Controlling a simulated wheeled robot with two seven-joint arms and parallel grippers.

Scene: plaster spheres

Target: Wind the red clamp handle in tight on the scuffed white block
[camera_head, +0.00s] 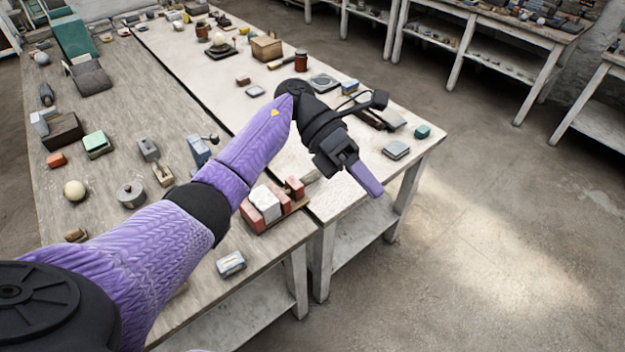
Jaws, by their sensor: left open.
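A clamp with red jaws (251,217) stands at the front right corner of the grey wooden table. The white block (265,203) sits between its red parts; scuffs are too small to make out. Another red piece (295,187) at the clamp's right end may be the handle, but I cannot tell for sure. My right gripper is not in view.
A pale table (330,203) adjoins on the right, with a grey slab (396,150) and a teal block (422,131) near its edge. A blue-grey box (231,263) lies in front of the clamp. Open floor lies to the right.

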